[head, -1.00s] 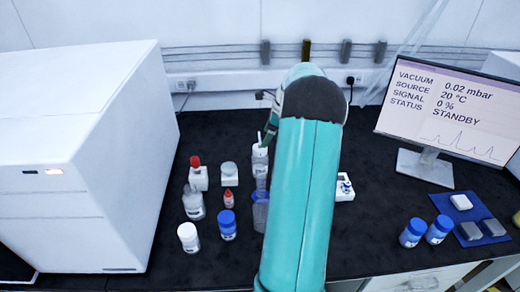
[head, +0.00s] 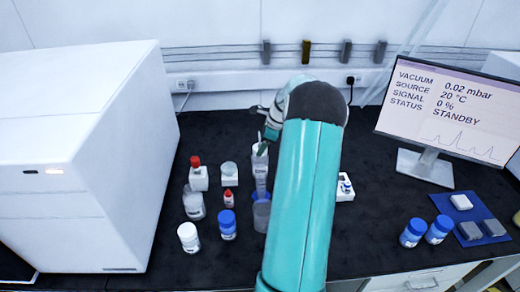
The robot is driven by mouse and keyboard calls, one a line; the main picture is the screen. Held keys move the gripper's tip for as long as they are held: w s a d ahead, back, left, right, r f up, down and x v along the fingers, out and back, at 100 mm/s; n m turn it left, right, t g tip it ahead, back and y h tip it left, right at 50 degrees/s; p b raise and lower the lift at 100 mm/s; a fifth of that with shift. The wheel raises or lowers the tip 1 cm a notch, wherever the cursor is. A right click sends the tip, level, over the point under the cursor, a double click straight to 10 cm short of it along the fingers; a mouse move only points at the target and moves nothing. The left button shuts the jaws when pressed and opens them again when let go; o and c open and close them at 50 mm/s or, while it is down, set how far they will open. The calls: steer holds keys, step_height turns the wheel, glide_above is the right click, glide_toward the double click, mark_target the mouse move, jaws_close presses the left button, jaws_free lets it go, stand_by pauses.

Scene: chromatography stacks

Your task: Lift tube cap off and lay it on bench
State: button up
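A pale, upright tube-like vessel (head: 260,180) stands on the dark bench (head: 375,240), just left of my arm in the head view. Its whitish top (head: 260,157) looks like a cap, but it is small and partly covered. My gripper (head: 264,146) is at this top, pointing down. Its fingers are tiny and partly hidden by my teal arm, so I cannot tell whether they are open, shut or touching the top.
A clear cup with a blue rim (head: 261,217) stands in front of the vessel. Left are a red-capped item (head: 197,178), a pale block (head: 229,174) and several bottles. A monitor (head: 450,105) stands right.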

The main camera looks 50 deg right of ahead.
steer(key=shift+r, duration=0.15)
steer(key=shift+r, duration=0.25)
step_height(320, 180, up, 2)
steer(key=shift+r, duration=0.1)
steer(key=shift+s+a+r, duration=1.2)
steer(key=shift+s+r, duration=0.8)
steer(key=shift+r, duration=0.35)
steer(key=shift+s+a+r, duration=1.25)
steer(key=shift+s+r, duration=0.7)
steer(key=shift+r, duration=0.35)
steer(key=shift+s+a+r, duration=1.2)
steer(key=shift+s+r, duration=0.8)
steer(key=shift+r, duration=0.35)
